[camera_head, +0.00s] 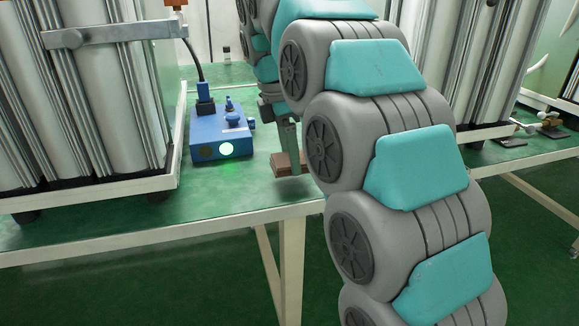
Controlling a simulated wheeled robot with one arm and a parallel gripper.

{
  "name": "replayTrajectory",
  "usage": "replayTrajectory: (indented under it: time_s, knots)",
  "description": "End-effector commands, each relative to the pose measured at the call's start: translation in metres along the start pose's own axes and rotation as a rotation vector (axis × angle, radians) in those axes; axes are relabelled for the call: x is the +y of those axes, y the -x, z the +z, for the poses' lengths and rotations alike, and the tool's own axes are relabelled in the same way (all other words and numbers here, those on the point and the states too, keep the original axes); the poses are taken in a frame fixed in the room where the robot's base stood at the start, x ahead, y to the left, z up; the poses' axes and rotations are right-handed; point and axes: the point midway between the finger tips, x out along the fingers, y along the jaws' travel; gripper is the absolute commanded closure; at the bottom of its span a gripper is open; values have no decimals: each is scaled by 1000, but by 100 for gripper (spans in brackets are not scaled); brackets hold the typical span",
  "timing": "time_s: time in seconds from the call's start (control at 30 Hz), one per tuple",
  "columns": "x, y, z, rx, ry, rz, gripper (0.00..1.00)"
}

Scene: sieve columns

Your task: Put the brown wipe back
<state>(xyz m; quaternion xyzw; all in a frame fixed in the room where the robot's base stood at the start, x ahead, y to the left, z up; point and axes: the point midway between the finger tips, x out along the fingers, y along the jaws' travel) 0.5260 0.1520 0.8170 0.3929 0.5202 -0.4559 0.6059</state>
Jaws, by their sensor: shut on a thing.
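The brown wipe (283,164) shows at the lower end of my gripper (290,165), near the front edge of the green table (240,195). My gripper is shut on the wipe. The wipe is low over the tabletop, right of the blue box; I cannot tell whether it touches the table. My arm hides the right side of the wipe and much of the gripper.
A blue box (218,132) with a lit green light and a cable stands just left of the wipe. Metal sieve columns (80,90) stand at left, and more columns (485,60) at right. Small tools (545,120) lie at far right.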

Motion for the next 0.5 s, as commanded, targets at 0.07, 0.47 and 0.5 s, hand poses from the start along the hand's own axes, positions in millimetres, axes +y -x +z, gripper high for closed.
replayTrajectory:
  time_s: [0.07,0.47,0.5]
  knots:
    - [-1,-18,-4,0,3,-3,79]
    - [0,-28,-5,1,2,-1,79]
    - [-1,-28,-5,0,2,-1,79]
